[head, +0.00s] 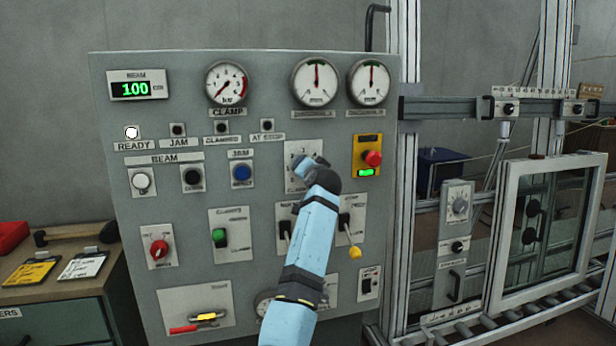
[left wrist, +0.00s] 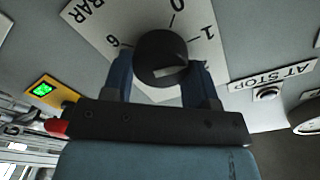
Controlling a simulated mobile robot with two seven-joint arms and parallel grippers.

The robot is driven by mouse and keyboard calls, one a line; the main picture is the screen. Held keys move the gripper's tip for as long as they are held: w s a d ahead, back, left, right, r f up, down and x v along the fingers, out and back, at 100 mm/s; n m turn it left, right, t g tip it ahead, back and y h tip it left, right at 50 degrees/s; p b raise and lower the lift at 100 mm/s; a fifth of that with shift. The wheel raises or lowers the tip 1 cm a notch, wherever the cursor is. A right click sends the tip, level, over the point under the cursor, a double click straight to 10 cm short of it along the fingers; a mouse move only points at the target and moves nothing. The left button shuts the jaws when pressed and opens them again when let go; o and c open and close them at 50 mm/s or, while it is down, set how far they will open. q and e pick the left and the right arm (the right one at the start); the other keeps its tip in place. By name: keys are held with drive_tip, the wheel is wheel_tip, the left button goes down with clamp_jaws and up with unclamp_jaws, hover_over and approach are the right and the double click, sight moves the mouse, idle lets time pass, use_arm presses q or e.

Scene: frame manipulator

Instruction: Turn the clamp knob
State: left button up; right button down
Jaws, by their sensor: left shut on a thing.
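The clamp knob (left wrist: 160,52) is a round black knob with a pale pointer mark, on a light plate (left wrist: 97,22) marked BAR with numbers around it. In the left wrist view its pointer mark lies toward the right finger. My left gripper (left wrist: 160,76) has one finger on each side of the knob and is shut on it. In the head view the left gripper (head: 309,166) is in front of the same plate (head: 294,149) and hides the knob. My right gripper is in neither view.
The grey panel (head: 120,90) carries gauges, lamps and switches. A red stop button (head: 373,158) on a yellow plate is close right of the gripper. A yellow-tipped lever (head: 355,251) sticks out below. A framed window (head: 545,230) stands at right, a cabinet (head: 60,305) at left.

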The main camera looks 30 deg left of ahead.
use_arm(q)
drive_tip(key=n+b, duration=0.3)
drive_tip(key=n, duration=0.2)
drive_tip(key=n+b, duration=0.3)
drive_tip(key=n, duration=0.2)
drive_tip(key=shift+s+a+f, duration=0.15)
drive_tip(key=shift+s, duration=0.05)
drive_tip(key=shift+n, duration=0.3)
drive_tip(key=o, duration=0.9)
drive_tip(key=shift+o, duration=0.2)
drive_tip(key=p+v, duration=0.1)
drive_tip(key=v, duration=1.2)
drive_tip(key=shift+s+f, duration=0.15)
drive_tip(key=shift+s, duration=0.25)
